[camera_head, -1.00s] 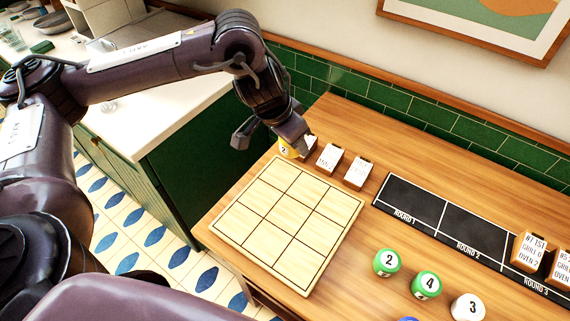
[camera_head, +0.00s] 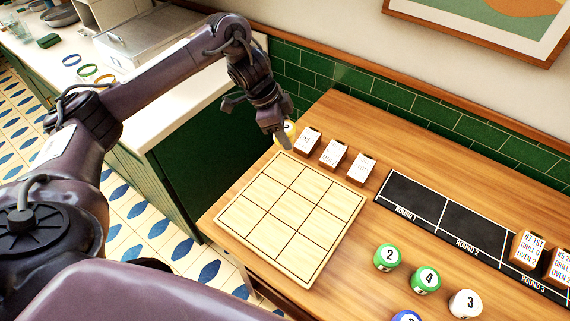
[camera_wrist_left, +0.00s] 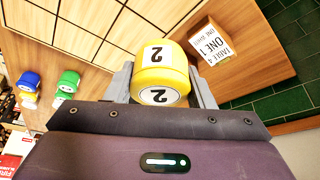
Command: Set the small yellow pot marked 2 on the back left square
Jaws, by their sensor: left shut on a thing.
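My left gripper (camera_head: 268,122) is shut on the small yellow pot marked 2 (camera_head: 289,129), which is partly hidden behind a finger in the head view. In the left wrist view the yellow pot (camera_wrist_left: 160,72) sits between the two fingers (camera_wrist_left: 160,88), with white labels reading 2. The pale wooden board (camera_head: 228,224) has a three-by-three grid of squares, and no pots show on it. The back left square (camera_head: 284,166) is empty. The pot appears just beyond that corner of the board; its height above the table is hard to tell. My right gripper is not in view.
Three small card blocks (camera_head: 333,154) stand close behind the board, right of the pot. A black strip marked with rounds (camera_head: 410,195) lies to the right. Green pots marked 2 (camera_head: 387,257) and 4 (camera_head: 426,280) and a white pot marked 3 (camera_head: 465,304) stand in front.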

